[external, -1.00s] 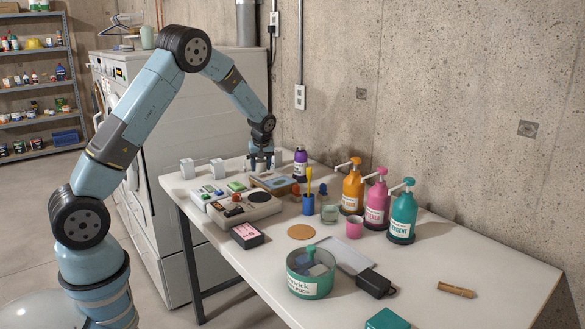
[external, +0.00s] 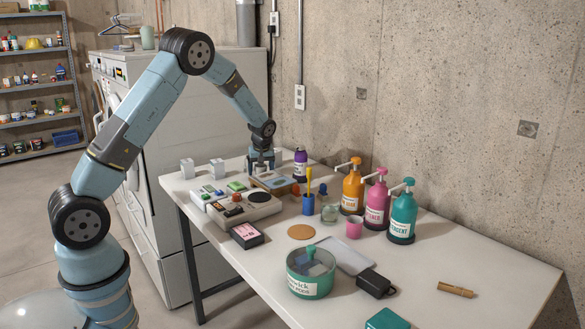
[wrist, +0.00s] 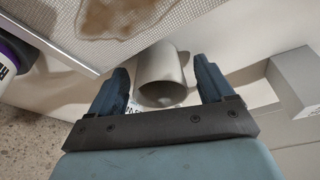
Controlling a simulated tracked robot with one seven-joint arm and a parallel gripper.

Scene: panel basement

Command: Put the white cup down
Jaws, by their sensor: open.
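A white cup (wrist: 161,68) stands between the two fingers of my gripper in the wrist view, its round mouth toward the camera. My gripper (wrist: 160,80) is open, with a finger on each side of the cup and visible gaps beside it. In the external view my gripper (external: 262,163) points down at the far end of the white table (external: 447,255), just left of the purple bottle. The cup there is mostly hidden by the gripper. Two other white cups, a left one (external: 187,168) and a right one (external: 217,168), stand to the left near the table's edge.
A purple bottle (external: 300,163) stands close to my gripper on the right. A framed tray (external: 273,182) lies just in front. Orange (external: 352,190), pink (external: 376,200) and teal (external: 403,213) pump bottles stand by the wall.

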